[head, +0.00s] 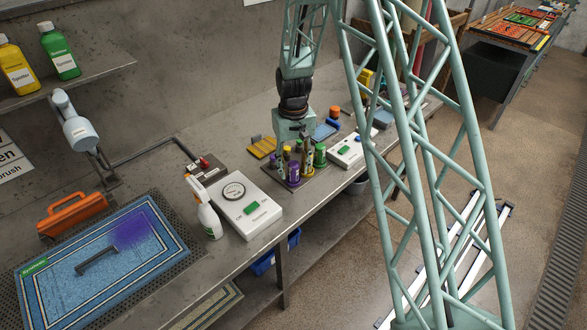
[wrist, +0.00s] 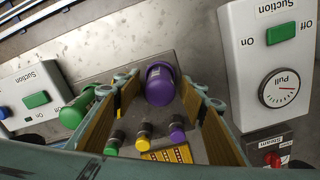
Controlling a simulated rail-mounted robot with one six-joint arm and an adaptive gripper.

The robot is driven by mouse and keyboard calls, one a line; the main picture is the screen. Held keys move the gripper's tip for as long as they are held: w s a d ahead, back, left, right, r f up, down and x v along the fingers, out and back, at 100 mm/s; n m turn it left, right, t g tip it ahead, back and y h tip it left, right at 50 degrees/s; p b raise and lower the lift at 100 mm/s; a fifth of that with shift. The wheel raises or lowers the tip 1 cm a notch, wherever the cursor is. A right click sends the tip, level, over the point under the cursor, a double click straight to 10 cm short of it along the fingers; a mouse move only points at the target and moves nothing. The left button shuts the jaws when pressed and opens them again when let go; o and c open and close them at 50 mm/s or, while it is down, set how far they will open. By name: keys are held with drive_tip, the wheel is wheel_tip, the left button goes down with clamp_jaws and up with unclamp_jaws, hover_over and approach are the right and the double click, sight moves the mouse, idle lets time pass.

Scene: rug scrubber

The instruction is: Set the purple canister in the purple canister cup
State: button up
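The purple canister (head: 293,173) stands at the front of a dark rack on the bench. In the wrist view the purple canister (wrist: 160,85) lies between the fingertips of my gripper (wrist: 158,92), with gaps visible on both sides. My gripper (head: 294,143) points down over the rack and is open. A green canister (head: 319,156) stands at the rack's right; it also shows outside the left finger in the wrist view (wrist: 76,112). Small purple (wrist: 177,131), yellow (wrist: 143,131) and green (wrist: 114,141) tops show behind the purple canister. I cannot make out the purple canister cup.
A white suction box with a dial (head: 240,205) is left of the rack, and another white box (head: 350,151) is to its right. A spray bottle (head: 206,210) and a blue rug with a purple stain (head: 100,262) are further left. The bench's front edge is close.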

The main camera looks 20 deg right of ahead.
drive_tip(key=shift+r, duration=0.15)
wheel_tip(320, 180, up, 11)
drive_tip(key=shift+f, duration=0.1)
drive_tip(key=shift+r, duration=0.5)
idle(0.4)
drive_tip(key=shift+r, duration=0.1)
idle(1.0)
drive_tip(key=s+r+t, duration=0.2)
drive_tip(key=s+r, duration=2)
drive_tip(key=r, duration=0.3)
drive_tip(key=s+r+t, duration=0.1)
drive_tip(key=s+r, duration=0.1)
drive_tip(key=s, duration=1)
drive_tip(key=s+r+t, duration=0.1)
drive_tip(key=s+r, duration=0.2)
drive_tip(key=s, duration=1)
drive_tip(key=shift+s+m, duration=0.15)
drive_tip(key=shift+m, duration=0.15)
